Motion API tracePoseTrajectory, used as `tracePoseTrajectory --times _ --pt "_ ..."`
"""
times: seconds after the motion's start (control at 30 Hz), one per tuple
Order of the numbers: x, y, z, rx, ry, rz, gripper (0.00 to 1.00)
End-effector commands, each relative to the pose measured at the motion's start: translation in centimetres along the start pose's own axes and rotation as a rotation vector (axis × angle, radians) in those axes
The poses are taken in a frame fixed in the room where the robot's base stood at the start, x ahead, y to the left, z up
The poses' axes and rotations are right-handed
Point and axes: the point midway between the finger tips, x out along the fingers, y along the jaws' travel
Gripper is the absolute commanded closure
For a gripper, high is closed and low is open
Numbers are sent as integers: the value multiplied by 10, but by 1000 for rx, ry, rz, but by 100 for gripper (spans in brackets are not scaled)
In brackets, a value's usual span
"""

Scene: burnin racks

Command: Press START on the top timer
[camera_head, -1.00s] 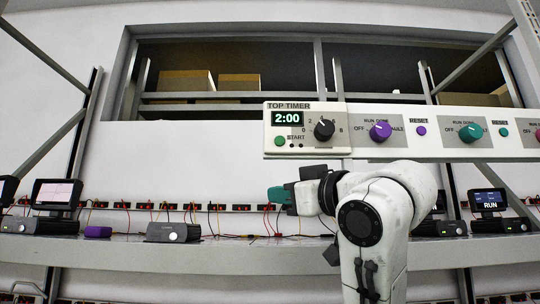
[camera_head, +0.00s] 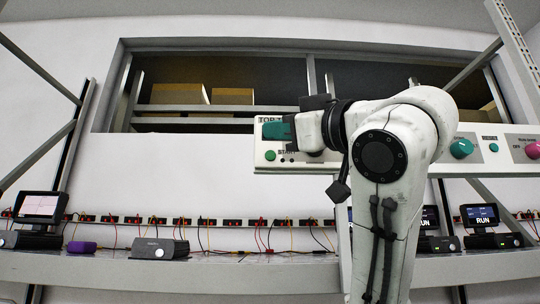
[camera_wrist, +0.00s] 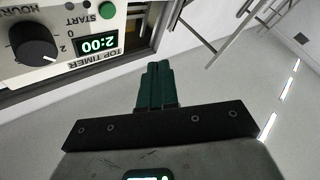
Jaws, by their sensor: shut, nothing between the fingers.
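The top timer (camera_head: 262,165) is a white panel on the rack; in the head view my arm hides most of its face. Its green START button (camera_head: 270,155) shows at the panel's lower left. In the wrist view the START button (camera_wrist: 107,10) is at the top, beside the display (camera_wrist: 97,44) reading 2:00 and the black knob (camera_wrist: 33,43). My gripper (camera_head: 277,130) has green fingers and is shut and empty. In the head view it overlaps the display area, a little above START. In the wrist view the gripper (camera_wrist: 155,68) appears beside the panel; I see no contact with the button.
More knobs and buttons line the panel to the right, including a teal knob (camera_head: 461,148) and a magenta knob (camera_head: 532,150). Below is a long shelf (camera_head: 100,268) with small devices (camera_head: 160,248) and cables.

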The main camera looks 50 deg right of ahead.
Motion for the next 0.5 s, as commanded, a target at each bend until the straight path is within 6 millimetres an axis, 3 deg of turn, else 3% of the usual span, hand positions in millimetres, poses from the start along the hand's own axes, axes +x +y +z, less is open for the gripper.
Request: tracePoseTrajectory --times 0.5 --pt "43 31 32 3 -5 0 100"
